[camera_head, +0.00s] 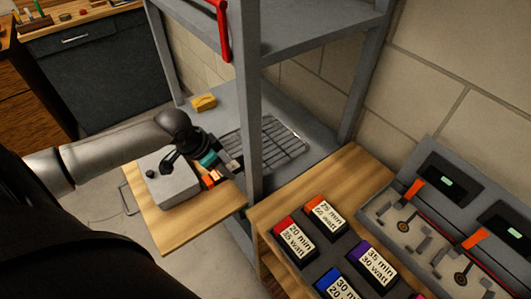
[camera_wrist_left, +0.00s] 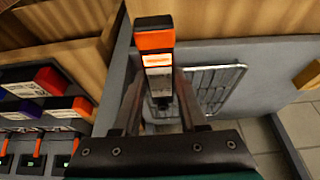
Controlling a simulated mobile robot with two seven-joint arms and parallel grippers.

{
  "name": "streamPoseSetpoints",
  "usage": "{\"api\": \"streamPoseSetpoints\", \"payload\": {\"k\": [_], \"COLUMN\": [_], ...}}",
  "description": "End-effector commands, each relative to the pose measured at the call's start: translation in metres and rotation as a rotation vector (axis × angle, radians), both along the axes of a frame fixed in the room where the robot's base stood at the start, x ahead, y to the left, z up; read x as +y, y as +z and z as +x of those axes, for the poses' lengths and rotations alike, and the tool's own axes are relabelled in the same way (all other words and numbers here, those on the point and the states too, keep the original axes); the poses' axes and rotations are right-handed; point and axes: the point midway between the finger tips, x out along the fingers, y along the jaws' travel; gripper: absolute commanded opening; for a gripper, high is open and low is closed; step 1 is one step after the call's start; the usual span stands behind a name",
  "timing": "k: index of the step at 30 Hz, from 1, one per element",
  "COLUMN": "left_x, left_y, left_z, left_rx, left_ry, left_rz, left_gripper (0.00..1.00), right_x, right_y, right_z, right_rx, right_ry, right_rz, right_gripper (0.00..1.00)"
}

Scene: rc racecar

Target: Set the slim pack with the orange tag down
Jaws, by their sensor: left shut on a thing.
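My left gripper (camera_head: 229,168) is shut on the slim pack with the orange tag (camera_head: 211,179), beside the grey shelf post. In the left wrist view the slim pack (camera_wrist_left: 155,62) stands out lengthwise between the two fingers of the gripper (camera_wrist_left: 158,100), with an orange band, a pale label and a dark end. A wire rack (camera_head: 268,146) lies on the grey lower shelf (camera_head: 312,164); it also shows behind the pack in the left wrist view (camera_wrist_left: 218,88). The pack appears held above the surfaces. My right gripper is not in view.
The grey shelf post (camera_head: 247,105) stands close to the gripper. A grey box (camera_head: 168,187) sits on a wooden board (camera_head: 195,228). A yellow block (camera_head: 203,102) lies on the shelf. Labelled packs (camera_head: 294,239) and charger units (camera_head: 410,222) are at right.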

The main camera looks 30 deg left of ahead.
Motion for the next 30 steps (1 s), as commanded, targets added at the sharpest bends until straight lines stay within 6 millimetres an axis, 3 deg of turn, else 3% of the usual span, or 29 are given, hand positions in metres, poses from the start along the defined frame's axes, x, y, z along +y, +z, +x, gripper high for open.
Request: {"api": "streamPoseSetpoints", "payload": {"k": [21,30], "left_x": [-0.041,-0.049], "left_y": [0.002,0.001], "left_z": [0.099,0.119], "left_rx": [-0.003,-0.001], "left_ry": [0.0,-0.001], "left_rz": [-0.002,0.0], "left_gripper": [0.0,0.0], "right_x": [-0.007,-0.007], "right_y": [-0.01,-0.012], "right_z": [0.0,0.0], "right_rx": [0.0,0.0], "right_ry": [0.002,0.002], "right_rz": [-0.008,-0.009], "right_gripper": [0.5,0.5]}}
